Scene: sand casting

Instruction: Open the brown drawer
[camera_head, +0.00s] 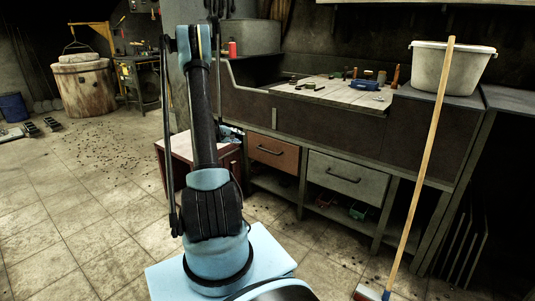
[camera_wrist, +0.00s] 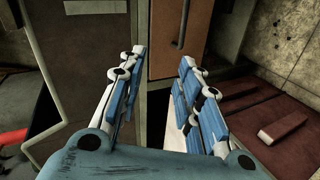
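The brown drawer (camera_head: 273,153) is shut, its front in line with the bench frame, left of a grey drawer (camera_head: 347,178). A dark bar handle (camera_head: 268,150) crosses its front. In the wrist view the brown drawer front (camera_wrist: 162,45) appears turned, with its handle (camera_wrist: 182,26) upright near the top edge. My gripper (camera_wrist: 160,65) is open and empty, its blue-padded fingers spread on either side of the drawer front in the picture. The handle lies beyond the fingertips, not between them. The fingers cannot be made out in the head view.
A workbench top (camera_head: 340,92) with tools is above the drawers. A reddish cabinet (camera_head: 182,150) stands left of the drawer, partly behind my arm. A broom (camera_head: 425,160) leans at the right, near a white tub (camera_head: 452,68). The tiled floor at left is mostly clear.

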